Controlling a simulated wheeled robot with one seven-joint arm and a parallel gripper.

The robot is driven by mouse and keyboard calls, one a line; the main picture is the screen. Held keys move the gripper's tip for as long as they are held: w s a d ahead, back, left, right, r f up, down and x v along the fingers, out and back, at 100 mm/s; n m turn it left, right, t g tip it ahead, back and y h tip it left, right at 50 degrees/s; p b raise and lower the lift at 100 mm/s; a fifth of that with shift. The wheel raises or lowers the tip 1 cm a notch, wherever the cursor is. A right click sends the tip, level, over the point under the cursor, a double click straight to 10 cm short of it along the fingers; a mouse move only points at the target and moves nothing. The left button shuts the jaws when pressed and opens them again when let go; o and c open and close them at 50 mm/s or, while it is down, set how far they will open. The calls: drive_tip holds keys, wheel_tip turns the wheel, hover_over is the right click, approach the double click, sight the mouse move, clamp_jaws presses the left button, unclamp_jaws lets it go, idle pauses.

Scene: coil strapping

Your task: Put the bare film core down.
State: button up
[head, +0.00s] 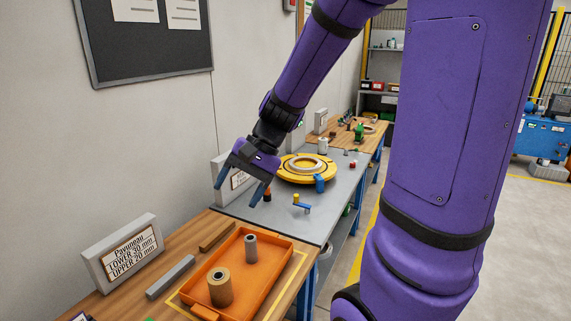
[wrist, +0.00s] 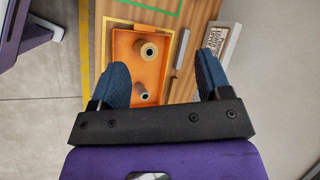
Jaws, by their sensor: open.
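A slim grey hollow cylinder (head: 250,247), which looks like the bare film core, stands upright in the orange tray (head: 285,256). It also shows in the wrist view (wrist: 141,91), where its open top end faces me. A wider tan roll (head: 219,288) with a dark hole stands upright nearer the front of the same tray; it is also in the wrist view (wrist: 148,51). My gripper (head: 240,188) is open and empty, raised above the bench beyond the tray. In the wrist view its blue fingers (wrist: 162,65) are apart, with nothing held between them.
A grey bar (head: 170,277) and a brown bar (head: 216,236) lie left of the tray. A sign (head: 122,252) stands by the wall. Behind is a grey bench with a yellow round turntable (head: 307,172) and a small yellow-and-blue tool (head: 301,204).

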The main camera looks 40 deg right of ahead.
drive_tip(key=s+r+n+t+h, duration=0.4)
drive_tip(key=s+r+n+h, duration=0.2)
drive_tip(key=s, duration=0.7)
wheel_tip(320, 180, up, 4)
drive_tip(key=shift+s+d+f+n+h, duration=0.15)
drive_tip(key=shift+s+n+h, duration=0.2)
drive_tip(key=shift+n, duration=0.85)
